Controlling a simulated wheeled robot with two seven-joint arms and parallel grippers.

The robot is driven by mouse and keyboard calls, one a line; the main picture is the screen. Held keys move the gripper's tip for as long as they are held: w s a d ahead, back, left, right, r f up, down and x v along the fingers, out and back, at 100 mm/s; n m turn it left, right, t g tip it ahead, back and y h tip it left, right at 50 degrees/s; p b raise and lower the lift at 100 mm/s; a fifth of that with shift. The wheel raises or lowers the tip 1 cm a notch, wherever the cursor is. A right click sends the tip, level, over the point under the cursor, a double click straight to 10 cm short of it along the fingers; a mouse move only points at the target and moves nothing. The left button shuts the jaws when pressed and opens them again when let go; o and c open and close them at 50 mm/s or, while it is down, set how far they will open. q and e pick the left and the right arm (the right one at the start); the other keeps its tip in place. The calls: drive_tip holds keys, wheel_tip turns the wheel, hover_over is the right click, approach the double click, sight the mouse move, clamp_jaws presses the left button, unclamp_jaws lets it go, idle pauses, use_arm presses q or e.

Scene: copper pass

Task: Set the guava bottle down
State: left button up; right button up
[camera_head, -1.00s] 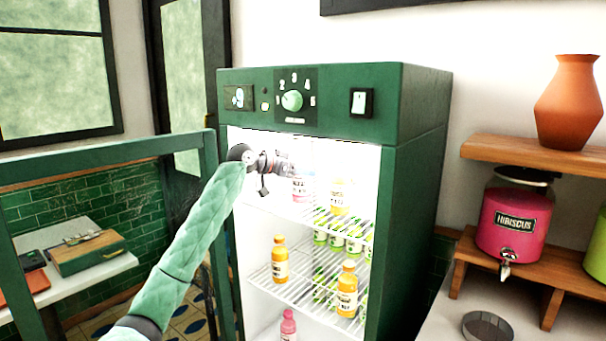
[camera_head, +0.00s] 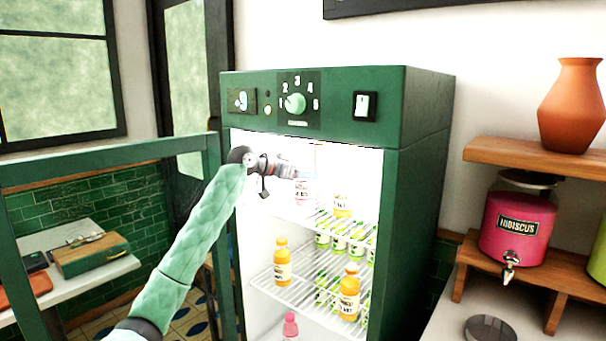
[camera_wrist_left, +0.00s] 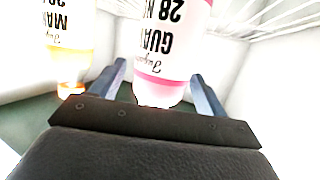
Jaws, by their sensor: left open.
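The guava bottle (camera_head: 301,192), with a white label and pink liquid, stands on the upper wire shelf inside the open green fridge. In the left wrist view the guava bottle (camera_wrist_left: 172,50) appears upside down, its label reading GUA, between the two spread fingers. My left gripper (camera_head: 292,172) reaches into the fridge at the top shelf, right at the bottle. The gripper's fingers (camera_wrist_left: 160,88) are open around it; whether they touch it I cannot tell. My right gripper is not in view.
A mango bottle (camera_head: 342,206) stands to the right of the guava bottle; it also shows in the wrist view (camera_wrist_left: 68,40). Orange bottles (camera_head: 282,262) and green ones (camera_head: 339,243) fill lower shelves. The open fridge door (camera_head: 105,155) is at left.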

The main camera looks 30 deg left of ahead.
use_arm(q)
drive_tip(key=shift+b+v, duration=0.35)
drive_tip(key=shift+v, duration=0.75)
drive_tip(key=b+v, duration=0.2)
drive_tip(key=v, duration=0.7)
drive_tip(key=shift+s, duration=0.2)
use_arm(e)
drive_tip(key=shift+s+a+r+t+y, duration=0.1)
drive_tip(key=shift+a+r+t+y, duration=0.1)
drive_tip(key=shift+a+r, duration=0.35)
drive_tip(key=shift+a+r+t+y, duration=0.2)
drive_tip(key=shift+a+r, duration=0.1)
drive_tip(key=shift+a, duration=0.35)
use_arm(q)
drive_tip(key=shift+a, duration=0.15)
